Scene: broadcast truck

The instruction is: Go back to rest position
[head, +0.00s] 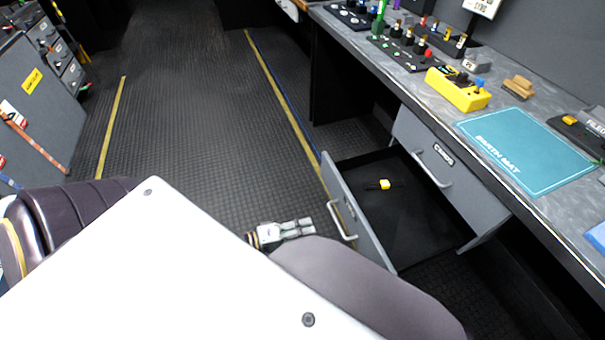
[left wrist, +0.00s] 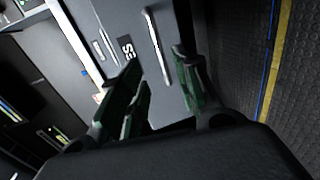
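My left gripper (head: 308,226) shows in the head view beside the open drawer, partly covered by my own arm. In the left wrist view the gripper (left wrist: 158,82) has its dark green fingers spread wide, with nothing held between them. The grey drawer (head: 365,228) is pulled out from under the desk. Its pale handle (head: 337,220) is just right of my fingertips and appears apart from them. The handle also shows beyond the fingers in the left wrist view (left wrist: 156,45). My right gripper is not in view.
A small yellow-and-black item (head: 383,184) lies in the open drawer. The desk (head: 400,75) at right holds a teal mat (head: 525,150), a yellow control box (head: 457,90) and switch panels. A drawer cabinet (head: 50,95) stands at left. The floor aisle (head: 185,110) between is clear.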

